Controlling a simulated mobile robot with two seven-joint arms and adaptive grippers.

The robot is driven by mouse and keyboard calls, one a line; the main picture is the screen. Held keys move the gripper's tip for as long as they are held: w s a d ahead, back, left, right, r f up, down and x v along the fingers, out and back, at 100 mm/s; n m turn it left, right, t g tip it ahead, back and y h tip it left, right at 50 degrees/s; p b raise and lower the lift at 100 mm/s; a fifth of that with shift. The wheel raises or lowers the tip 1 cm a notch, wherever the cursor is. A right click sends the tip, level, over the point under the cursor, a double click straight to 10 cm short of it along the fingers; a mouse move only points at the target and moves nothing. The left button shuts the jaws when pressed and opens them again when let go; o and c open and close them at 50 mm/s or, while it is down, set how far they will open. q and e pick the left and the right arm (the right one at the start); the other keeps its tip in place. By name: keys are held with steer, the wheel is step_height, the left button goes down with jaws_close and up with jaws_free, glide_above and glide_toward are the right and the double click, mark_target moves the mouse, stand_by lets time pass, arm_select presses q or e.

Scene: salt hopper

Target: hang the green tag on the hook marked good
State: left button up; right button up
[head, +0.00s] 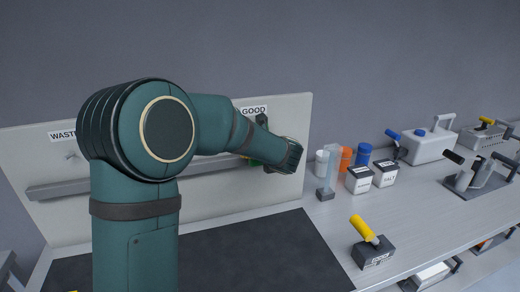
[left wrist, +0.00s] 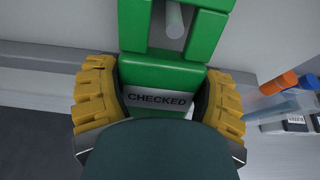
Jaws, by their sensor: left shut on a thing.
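My left gripper is shut on the green tag (left wrist: 165,70); its yellow fingers (left wrist: 158,103) sit either side of the tag's lower part, which reads CHECKED. In the left wrist view a grey peg (left wrist: 174,20) shows within the tag's upper opening. I cannot tell how far it passes through. In the head view my left arm covers most of the gripper and tag; only a sliver of green tag (head: 253,162) shows. The GOOD label (head: 254,110) is on the upright board (head: 290,125), just above my forearm. My right gripper is not in view.
The WASTE label (head: 62,135) and its hook (head: 72,156) are at the board's left. A ledge (head: 60,189) runs along the board. A dark mat (head: 230,260) lies in front, clear where visible. Salt boxes (head: 384,174), cups and a yellow-handled tool (head: 372,246) stand right.

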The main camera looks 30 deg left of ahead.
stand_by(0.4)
arm_select(q)
steer(key=o, duration=1.1)
steer(key=shift+o, duration=0.2)
steer(key=v, duration=1.2)
